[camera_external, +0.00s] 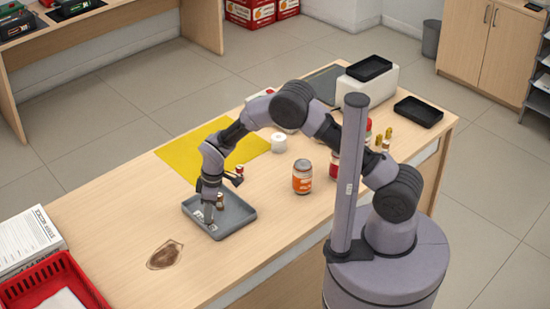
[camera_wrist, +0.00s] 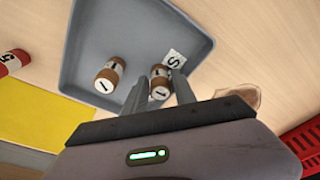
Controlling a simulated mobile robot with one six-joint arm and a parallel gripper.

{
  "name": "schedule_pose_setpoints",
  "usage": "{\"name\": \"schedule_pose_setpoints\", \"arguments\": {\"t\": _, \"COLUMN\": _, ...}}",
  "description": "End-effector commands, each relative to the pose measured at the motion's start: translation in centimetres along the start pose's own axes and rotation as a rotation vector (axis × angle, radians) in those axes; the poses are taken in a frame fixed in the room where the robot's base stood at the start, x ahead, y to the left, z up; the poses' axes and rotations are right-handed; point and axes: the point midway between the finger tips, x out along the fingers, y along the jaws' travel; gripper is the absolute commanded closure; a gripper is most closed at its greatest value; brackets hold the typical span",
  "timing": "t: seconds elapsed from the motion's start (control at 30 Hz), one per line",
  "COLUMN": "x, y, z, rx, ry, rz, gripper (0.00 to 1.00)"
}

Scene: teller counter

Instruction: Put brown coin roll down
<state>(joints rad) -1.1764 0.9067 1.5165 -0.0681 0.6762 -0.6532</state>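A grey tray (camera_external: 240,221) lies on the counter, and it also fills much of the wrist view (camera_wrist: 78,60). My gripper (camera_external: 209,217) reaches down into it. In the wrist view, my gripper (camera_wrist: 160,86) has its two fingers on either side of a brown coin roll (camera_wrist: 159,82), close against it, so it looks shut on that roll. The roll is low over or on the tray floor; exact contact is unclear. A second brown coin roll (camera_wrist: 108,77) stands in the tray to the left, also visible in the external view (camera_external: 220,201).
A white "S" label (camera_wrist: 174,60) is in the tray beside the held roll. A yellow mat (camera_external: 185,152), a red coin roll (camera_wrist: 12,61), an orange-labelled jar (camera_external: 302,177) and a white roll (camera_external: 278,143) are nearby. A brown patch (camera_external: 165,254) and red basket (camera_external: 50,283) lie left.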

Motion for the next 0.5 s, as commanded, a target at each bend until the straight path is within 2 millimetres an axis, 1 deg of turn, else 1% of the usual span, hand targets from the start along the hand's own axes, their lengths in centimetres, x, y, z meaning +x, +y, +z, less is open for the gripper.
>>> {"name": "schedule_pose_setpoints", "arguments": {"t": 0.03, "x": -1.8, "y": 0.1, "z": -0.2, "rx": 0.000, "ry": 0.003, "rz": 0.001, "gripper": 0.68}}
{"name": "schedule_pose_setpoints", "arguments": {"t": 0.1, "x": -4.0, "y": 0.0, "z": -0.2, "rx": 0.001, "ry": 0.004, "rz": 0.001, "gripper": 0.68}}
{"name": "schedule_pose_setpoints", "arguments": {"t": 0.2, "x": -6.9, "y": 0.0, "z": -0.1, "rx": -0.001, "ry": 0.002, "rz": 0.001, "gripper": 0.68}}
{"name": "schedule_pose_setpoints", "arguments": {"t": 0.3, "x": -9.1, "y": 0.1, "z": -0.1, "rx": 0.000, "ry": 0.003, "rz": 0.001, "gripper": 0.68}}
{"name": "schedule_pose_setpoints", "arguments": {"t": 0.4, "x": -10.4, "y": 0.0, "z": -0.1, "rx": 0.000, "ry": 0.002, "rz": 0.001, "gripper": 0.68}}
{"name": "schedule_pose_setpoints", "arguments": {"t": 0.5, "x": -11.0, "y": 0.0, "z": 0.0, "rx": 0.001, "ry": 0.001, "rz": 0.000, "gripper": 0.68}}
